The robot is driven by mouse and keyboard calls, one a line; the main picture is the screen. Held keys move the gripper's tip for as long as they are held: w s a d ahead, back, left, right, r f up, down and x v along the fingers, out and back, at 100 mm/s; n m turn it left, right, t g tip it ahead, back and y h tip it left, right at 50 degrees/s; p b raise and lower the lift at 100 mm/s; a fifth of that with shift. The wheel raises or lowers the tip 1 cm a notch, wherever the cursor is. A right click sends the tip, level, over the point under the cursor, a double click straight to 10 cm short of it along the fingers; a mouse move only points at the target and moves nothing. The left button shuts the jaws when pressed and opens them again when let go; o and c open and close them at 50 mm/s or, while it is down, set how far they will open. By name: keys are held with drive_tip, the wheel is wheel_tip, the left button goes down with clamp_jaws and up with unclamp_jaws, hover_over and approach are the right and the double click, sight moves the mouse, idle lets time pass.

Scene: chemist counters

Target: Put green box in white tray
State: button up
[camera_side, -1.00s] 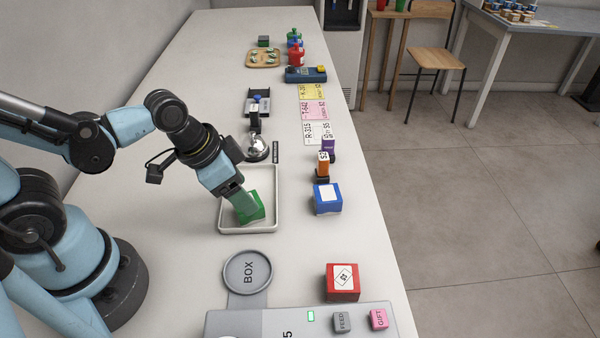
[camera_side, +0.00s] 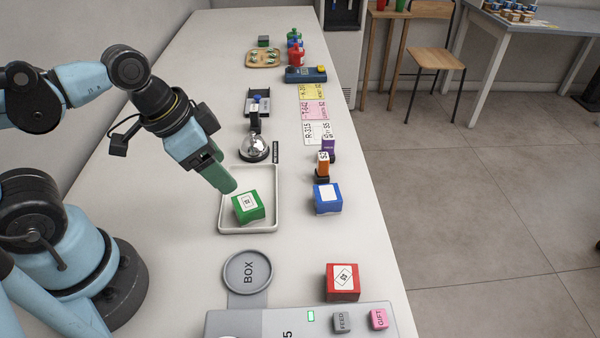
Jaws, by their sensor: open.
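The green box (camera_side: 248,207) with a white label on top sits inside the white tray (camera_side: 270,222). My gripper (camera_side: 225,184) is open and empty, with green fingers, above and to the left of the box over the tray's back left side. Only the near finger shows clearly; the other is mostly hidden behind it.
A blue box (camera_side: 327,199) stands right of the tray, and a red box (camera_side: 342,282) stands at the front right. A silver bell (camera_side: 254,149) stands behind the tray.

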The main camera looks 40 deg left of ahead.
drive_tip(key=w+a+r+n+t+y, duration=0.1)
drive_tip(key=w+a+r+n+t, duration=0.1)
drive_tip(key=w+a+n+t, duration=0.1)
drive_tip(key=shift+w+a+n+y, duration=0.4)
drive_tip(key=shift+w+a+n, duration=0.3)
drive_tip(key=shift+w+a, duration=0.25)
